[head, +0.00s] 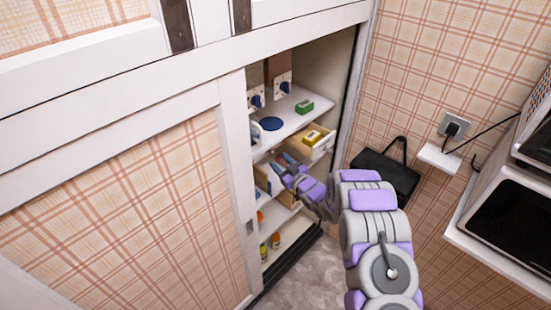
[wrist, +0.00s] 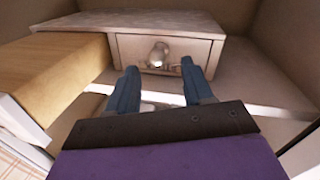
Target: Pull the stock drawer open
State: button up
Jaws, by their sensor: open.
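A shut drawer front (wrist: 128,50) with a round metal knob (wrist: 160,53) faces my gripper in the wrist view. I cannot tell for sure that it is the stock drawer. My gripper (wrist: 159,70) is open and empty, its two blue fingers pointing at the knob, one to each side and seemingly just short of it. In the head view my gripper (head: 284,167) reaches into the cupboard below an open drawer (head: 323,148), which holds a yellow box (head: 312,138). My gripper and arm hide the shut drawer there.
A wooden drawer side (wrist: 68,75) stands close on the left in the wrist view. The cupboard's upper shelf (head: 290,116) bears a green box (head: 304,107) and a blue disc (head: 271,124). Bottles stand low down. A sliding panel (head: 130,215) covers the left; a black bag (head: 385,175) hangs right.

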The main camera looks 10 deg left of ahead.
aim_at(274, 154)
jog(key=x, duration=0.3)
jog(key=shift+w+d+r+b, duration=0.1)
jog(key=shift+w+b, duration=0.2)
jog(key=shift+w, duration=0.2)
jog(key=shift+a, duration=0.55)
jog(key=c, duration=0.3)
jog(key=shift+d, duration=0.35)
jog(key=c, duration=0.6)
grip_shut()
